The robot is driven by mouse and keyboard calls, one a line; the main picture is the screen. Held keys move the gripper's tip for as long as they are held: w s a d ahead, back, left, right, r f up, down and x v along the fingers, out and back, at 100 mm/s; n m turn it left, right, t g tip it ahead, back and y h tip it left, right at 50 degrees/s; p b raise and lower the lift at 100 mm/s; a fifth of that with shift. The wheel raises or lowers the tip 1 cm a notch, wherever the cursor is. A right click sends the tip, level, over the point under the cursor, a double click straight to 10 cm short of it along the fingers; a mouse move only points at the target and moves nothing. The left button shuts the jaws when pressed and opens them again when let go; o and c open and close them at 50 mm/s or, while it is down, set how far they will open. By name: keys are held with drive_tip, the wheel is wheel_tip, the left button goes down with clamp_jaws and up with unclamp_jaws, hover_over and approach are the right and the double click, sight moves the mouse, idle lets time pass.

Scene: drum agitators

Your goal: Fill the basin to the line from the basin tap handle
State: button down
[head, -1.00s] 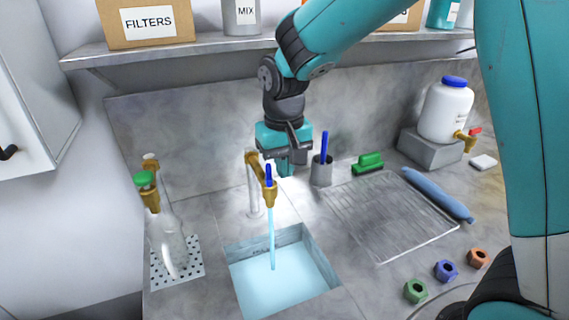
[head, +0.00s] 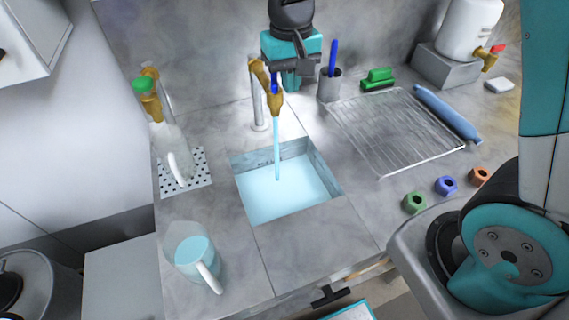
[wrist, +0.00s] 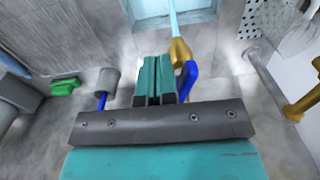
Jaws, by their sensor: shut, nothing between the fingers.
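The basin (head: 262,211) is a square sink set in the grey counter, holding light blue water. A stream (head: 277,150) runs into it from the brass basin tap (head: 259,76). The blue basin tap handle (head: 274,86) is on the tap; in the wrist view the handle (wrist: 187,80) is just right of my fingers. My gripper (wrist: 153,75) is shut and empty, beside the handle. Whether it touches the handle I cannot tell. In the head view my gripper is behind and right of the tap, its fingertips partly hidden. A faint mark shows on the basin's back wall, close above the water.
A green-handled tap (head: 148,100) stands over a glass vessel on a perforated plate at left. A jug (head: 194,252) with blue liquid stands at front left. A pen cup (head: 329,88), wire rack (head: 395,130), sponge brush and several coloured nuts are at right.

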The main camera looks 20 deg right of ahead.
idle(0.3)
drive_tip(key=shift+w+a+p, duration=0.15)
drive_tip(key=shift+w+a, duration=0.05)
drive_tip(key=shift+a, duration=0.35)
drive_tip(key=shift+w+a+p, duration=0.15)
drive_tip(key=shift+a, duration=0.5)
wheel_tip(320, 180, up, 6)
drive_tip(key=p, duration=0.5)
drive_tip(key=shift+r+p, duration=0.15)
drive_tip(key=shift+p, duration=0.15)
drive_tip(key=shift+s, duration=0.1)
drive_tip(key=s+a+f+n+y+b, duration=0.1)
drive_tip(key=s+n+y+b, duration=0.3)
drive_tip(key=s, duration=1.8)
drive_tip(key=a+n+b, duration=0.1)
drive_tip(key=n+b, duration=0.2)
drive_tip(key=b, duration=0.2)
drive_tip(key=shift+s, duration=0.3)
